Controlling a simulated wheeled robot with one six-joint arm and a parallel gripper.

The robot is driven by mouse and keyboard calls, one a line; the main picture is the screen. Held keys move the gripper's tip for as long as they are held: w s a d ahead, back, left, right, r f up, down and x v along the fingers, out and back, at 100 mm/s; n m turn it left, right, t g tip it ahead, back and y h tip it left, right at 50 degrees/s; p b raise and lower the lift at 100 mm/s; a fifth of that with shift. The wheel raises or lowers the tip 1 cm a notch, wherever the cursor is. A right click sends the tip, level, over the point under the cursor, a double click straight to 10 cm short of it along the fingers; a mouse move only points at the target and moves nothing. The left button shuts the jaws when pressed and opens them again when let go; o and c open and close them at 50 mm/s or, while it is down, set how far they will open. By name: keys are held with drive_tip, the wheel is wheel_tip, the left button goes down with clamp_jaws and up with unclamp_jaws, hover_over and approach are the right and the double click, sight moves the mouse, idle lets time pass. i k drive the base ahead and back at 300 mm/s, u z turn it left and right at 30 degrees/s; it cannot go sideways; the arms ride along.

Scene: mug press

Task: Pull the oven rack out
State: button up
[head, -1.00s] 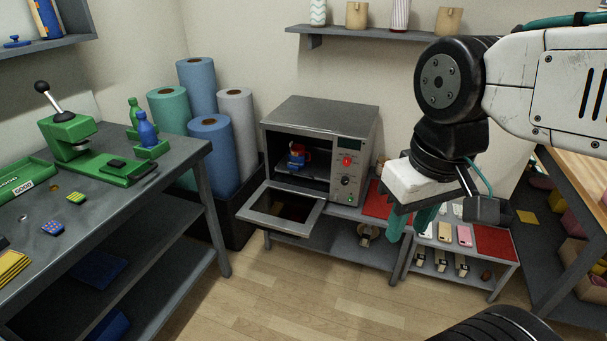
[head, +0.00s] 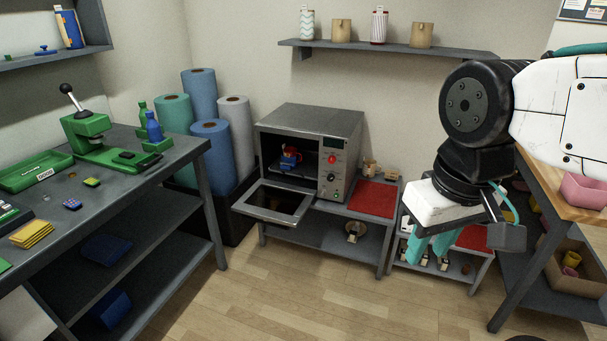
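The oven (head: 311,122) stands on a low grey table against the back wall. Its door (head: 272,203) is folded down open at the front. A red and blue mug (head: 289,158) is inside the dark oven cavity. The oven rack is hard to make out in the shadow under the mug; it appears to be inside the oven. My gripper (head: 430,248) is to the right of the oven and apart from it. Its two teal fingers point down with a gap between them, and nothing shows between them.
A red mat (head: 372,198) lies on the table right of the oven. Rolls (head: 212,150) stand in a dark bin to its left. A grey workbench (head: 185,160) with a green press (head: 88,137) is at left, a wooden-topped table (head: 570,200) at right. The floor in front is clear.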

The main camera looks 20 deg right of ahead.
sight(309, 169)
drive_tip(key=z, duration=0.3)
drive_tip(key=i, duration=1.55)
drive_tip(key=u, duration=0.25)
